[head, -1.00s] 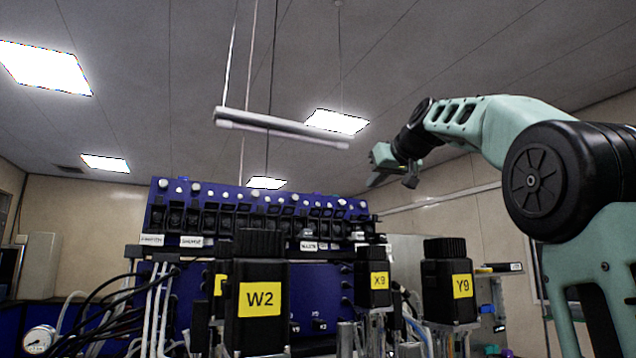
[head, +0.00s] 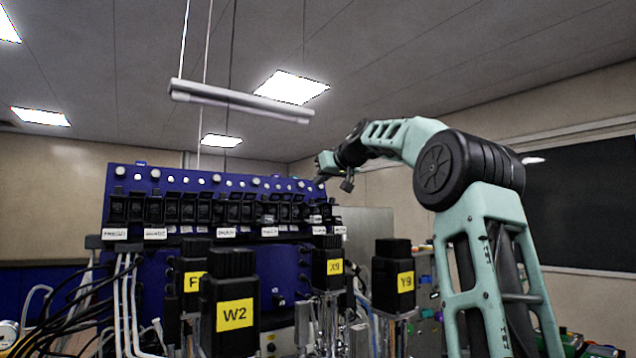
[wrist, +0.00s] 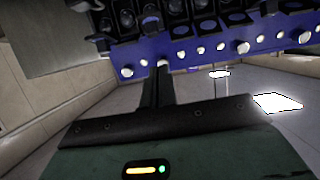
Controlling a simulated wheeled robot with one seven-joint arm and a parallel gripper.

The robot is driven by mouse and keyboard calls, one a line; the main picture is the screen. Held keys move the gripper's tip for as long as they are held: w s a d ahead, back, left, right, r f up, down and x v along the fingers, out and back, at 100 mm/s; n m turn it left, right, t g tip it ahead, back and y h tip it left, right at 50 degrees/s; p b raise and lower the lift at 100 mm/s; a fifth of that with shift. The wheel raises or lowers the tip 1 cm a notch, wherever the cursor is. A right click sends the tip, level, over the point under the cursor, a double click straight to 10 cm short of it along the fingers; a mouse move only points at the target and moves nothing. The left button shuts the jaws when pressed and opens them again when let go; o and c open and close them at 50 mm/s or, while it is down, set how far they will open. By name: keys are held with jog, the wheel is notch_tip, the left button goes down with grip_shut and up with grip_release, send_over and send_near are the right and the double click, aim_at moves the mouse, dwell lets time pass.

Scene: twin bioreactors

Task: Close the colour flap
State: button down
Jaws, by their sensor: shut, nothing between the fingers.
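A long blue panel (head: 200,182) carries a row of black flap housings (head: 190,210) with small white labels below. I cannot read the labels well enough to tell which is the colour flap. My gripper (head: 322,165) is at the panel's upper right end in the head view. It is shut and empty. In the wrist view my gripper (wrist: 157,88) points at the panel's edge, with white round knobs (wrist: 202,50) and several dark flap housings (wrist: 151,17) beyond it. I cannot tell whether it touches the panel.
Tall black motor blocks labelled W2 (head: 229,300), X9 (head: 327,266) and Y9 (head: 393,275) stand in front of the panel. Black and white cables (head: 120,300) hang at the left. A lamp bar (head: 240,101) hangs from the ceiling. Open air surrounds my upper arm.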

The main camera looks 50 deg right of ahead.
aim_at(313, 200)
jog(key=shift+w+d+f, duration=0.1)
jog(key=shift+w+f, duration=0.15)
jog(key=shift+f, duration=0.35)
jog(key=shift+w+d+f, duration=0.1)
jog(key=shift+w+f, duration=0.1)
jog(key=shift+f, duration=0.35)
jog(key=shift+w+f, duration=0.25)
jog(key=shift+f, duration=0.35)
jog(key=shift+f, duration=0.1)
jog(key=f+b, duration=0.1)
jog(key=b, duration=0.2)
jog(key=shift+t+b, duration=0.35)
jog(key=shift+t, duration=0.05)
jog(key=b, duration=0.4)
jog(key=f+t+b, duration=0.1)
jog(key=b, duration=0.2)
jog(key=shift+s+a+t+b, duration=0.1)
jog(key=shift+s+t+b, duration=0.15)
jog(key=shift+t+b, duration=0.1)
jog(key=shift+s+h+b, duration=0.1)
jog(key=shift+h+b, duration=0.4)
jog(key=shift+b, duration=0.5)
jog(key=shift+t+b, duration=0.25)
jog(key=shift+b, duration=0.05)
